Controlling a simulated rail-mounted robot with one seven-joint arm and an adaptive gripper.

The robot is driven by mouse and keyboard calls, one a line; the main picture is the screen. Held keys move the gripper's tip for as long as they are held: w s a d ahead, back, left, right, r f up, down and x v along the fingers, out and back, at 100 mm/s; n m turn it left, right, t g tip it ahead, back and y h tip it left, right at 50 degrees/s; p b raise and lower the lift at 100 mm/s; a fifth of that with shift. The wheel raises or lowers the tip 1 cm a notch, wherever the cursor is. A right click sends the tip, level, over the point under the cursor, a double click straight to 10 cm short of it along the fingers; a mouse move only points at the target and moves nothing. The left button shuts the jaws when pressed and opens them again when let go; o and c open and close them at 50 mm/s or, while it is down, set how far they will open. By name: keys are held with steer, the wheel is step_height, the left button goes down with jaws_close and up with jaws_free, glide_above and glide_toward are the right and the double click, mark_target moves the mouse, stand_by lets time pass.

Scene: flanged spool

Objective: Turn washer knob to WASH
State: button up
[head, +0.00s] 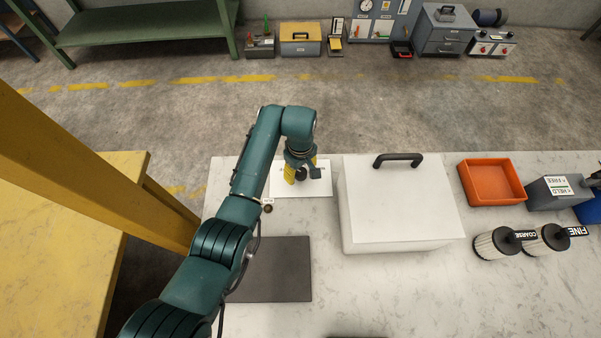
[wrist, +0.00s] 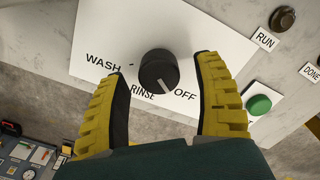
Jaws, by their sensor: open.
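The black round washer knob (wrist: 158,70) stands on a white panel (wrist: 95,35) printed WASH, RINSE and OFF. Its white pointer mark faces the OFF label (wrist: 185,96). The WASH label (wrist: 103,64) is on the knob's left, with RINSE (wrist: 143,93) between them. My gripper (wrist: 160,78) is open, with one yellow finger on each side of the knob and visible gaps to it. In the head view my gripper (head: 301,171) is over the white panel (head: 318,187), partly hiding the knob.
In the wrist view a dark RUN button (wrist: 283,19) and a green button (wrist: 259,105) are right of the panel. A white lidded box (head: 400,205) stands close on the gripper's right in the head view. A dark mat (head: 275,270) lies nearer. An orange tray (head: 491,182) is farther right.

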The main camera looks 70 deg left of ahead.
steer(key=shift+f, duration=0.55)
steer(key=c, duration=1.2)
steer(key=shift+m, duration=0.3)
steer(key=m+p, duration=0.3)
steer(key=m, duration=0.1)
steer(key=shift+r+m, duration=0.1)
steer(key=shift+m, duration=0.2)
steer(key=m+p, duration=0.1)
steer(key=m, duration=0.4)
steer(key=m+p, duration=0.1)
steer(key=m, duration=0.4)
steer(key=shift+m, duration=0.4)
steer(key=m, duration=0.5)
steer(key=shift+f+m+p, duration=0.2)
steer(key=shift+m+p, duration=0.15)
steer(key=shift+m, duration=0.05)
